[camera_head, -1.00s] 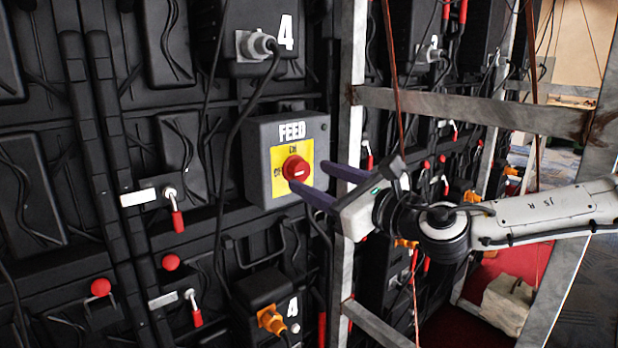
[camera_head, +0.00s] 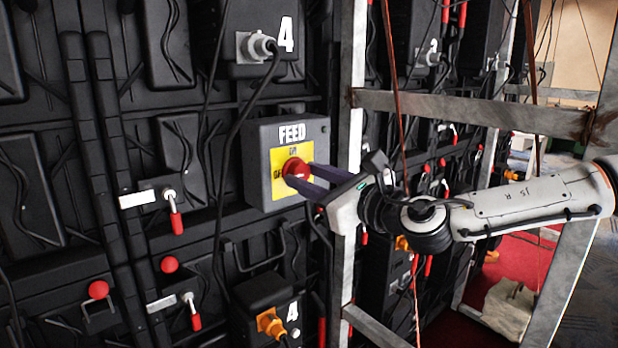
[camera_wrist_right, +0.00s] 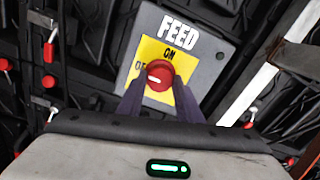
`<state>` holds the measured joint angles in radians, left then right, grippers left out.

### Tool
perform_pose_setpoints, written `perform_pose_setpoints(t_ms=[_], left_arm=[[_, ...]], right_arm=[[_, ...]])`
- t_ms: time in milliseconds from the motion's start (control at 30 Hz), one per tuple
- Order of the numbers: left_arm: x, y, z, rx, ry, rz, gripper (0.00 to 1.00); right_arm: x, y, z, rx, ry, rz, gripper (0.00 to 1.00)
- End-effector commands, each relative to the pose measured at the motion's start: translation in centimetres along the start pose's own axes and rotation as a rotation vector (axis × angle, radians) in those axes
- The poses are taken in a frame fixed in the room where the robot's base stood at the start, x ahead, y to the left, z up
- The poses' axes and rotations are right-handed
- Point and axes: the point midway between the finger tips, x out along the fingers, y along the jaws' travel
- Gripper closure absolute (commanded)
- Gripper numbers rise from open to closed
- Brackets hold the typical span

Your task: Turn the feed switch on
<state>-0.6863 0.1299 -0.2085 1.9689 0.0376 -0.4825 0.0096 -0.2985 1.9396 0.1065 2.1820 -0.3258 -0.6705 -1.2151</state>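The feed switch is a round red knob (camera_head: 296,169) on a yellow plate, on a dark grey box (camera_head: 258,170) marked FEED. ON is printed above the knob and OFF to its left. In the right wrist view the white mark on the knob (camera_wrist_right: 159,74) points left, towards OFF. My right gripper (camera_head: 299,171) has its two dark fingers apart, one at each side of the knob. The right wrist view shows the same gripper (camera_wrist_right: 159,82) with the knob between its fingertips. I cannot tell whether the fingers touch it. My left gripper is not in view.
A metal frame post (camera_head: 349,120) stands just right of the box, with a crossbar (camera_head: 470,112) above my right arm. A black cable (camera_head: 232,135) hangs left of the box. Small red-tipped levers (camera_head: 176,221) are on the panels at the left.

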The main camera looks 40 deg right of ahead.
Motion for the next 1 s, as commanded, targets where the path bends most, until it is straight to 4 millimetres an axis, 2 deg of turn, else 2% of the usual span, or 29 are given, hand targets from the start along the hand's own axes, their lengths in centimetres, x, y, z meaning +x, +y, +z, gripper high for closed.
perform_pose_setpoints(t_ms=[267, 467, 1000], left_arm=[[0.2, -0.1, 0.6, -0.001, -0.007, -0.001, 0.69], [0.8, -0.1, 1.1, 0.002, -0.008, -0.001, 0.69], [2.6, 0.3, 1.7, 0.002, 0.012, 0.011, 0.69]], right_arm=[[0.0, 0.1, -0.1, 0.021, -0.001, 0.0, 0.9], [0.0, 0.1, -0.2, 0.107, -0.003, 0.0, 0.9], [0.0, 0.1, -0.2, 0.586, -0.002, 0.0, 0.9]])
